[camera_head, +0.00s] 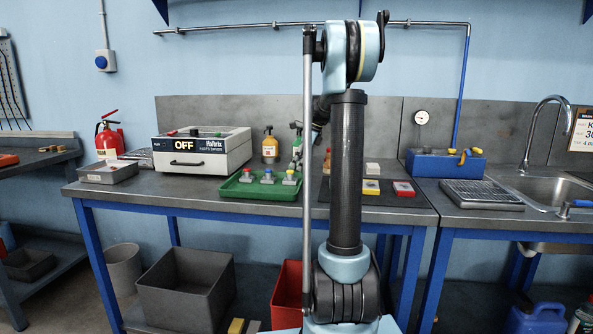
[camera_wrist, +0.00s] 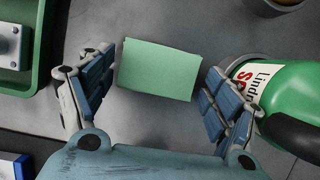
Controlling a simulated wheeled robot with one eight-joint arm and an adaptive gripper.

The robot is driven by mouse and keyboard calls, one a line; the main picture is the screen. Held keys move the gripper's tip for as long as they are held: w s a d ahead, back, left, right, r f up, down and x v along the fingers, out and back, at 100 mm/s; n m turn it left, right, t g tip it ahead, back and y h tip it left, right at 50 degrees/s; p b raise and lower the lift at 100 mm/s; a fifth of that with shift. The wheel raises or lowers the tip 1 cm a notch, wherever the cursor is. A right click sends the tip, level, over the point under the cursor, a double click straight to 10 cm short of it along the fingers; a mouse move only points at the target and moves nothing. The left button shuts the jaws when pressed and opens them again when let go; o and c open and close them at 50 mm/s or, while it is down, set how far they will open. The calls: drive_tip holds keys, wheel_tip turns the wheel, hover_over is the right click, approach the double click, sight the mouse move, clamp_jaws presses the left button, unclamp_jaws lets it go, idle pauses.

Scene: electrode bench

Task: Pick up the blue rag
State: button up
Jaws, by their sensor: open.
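No rag that is plainly blue shows in either view. In the wrist view a flat pale green rectangular cloth or pad (camera_wrist: 160,69) lies on the grey bench top, slightly turned. My gripper (camera_wrist: 158,60) is open above it, one finger on its left side and one on its right, with nothing held. I cannot tell the height of the fingertips over it. In the head view my arm covers this part of the bench, and the pad and my fingers cannot be made out.
A green tray (camera_head: 235,190) with small colored-top pieces is to the left.

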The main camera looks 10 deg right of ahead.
drive_tip(key=c, duration=0.8)
drive_tip(key=shift+o, duration=0.2)
drive_tip(key=shift+r, duration=0.4)
drive_tip(key=shift+s+d+r, duration=0.15)
drive_tip(key=shift+d+r, duration=0.05)
drive_tip(key=shift+d, duration=0.1)
drive_tip(key=d, duration=0.2)
drive_tip(key=s+d, duration=0.1)
drive_tip(key=d, duration=0.1)
drive_tip(key=s+d, duration=0.1)
drive_tip(key=d, duration=0.2)
drive_tip(key=shift+s+d+r, duration=0.1)
drive_tip(key=shift+s+r, duration=0.05)
drive_tip(key=shift+r, duration=0.2)
wheel_tip(320, 180, up, 13)
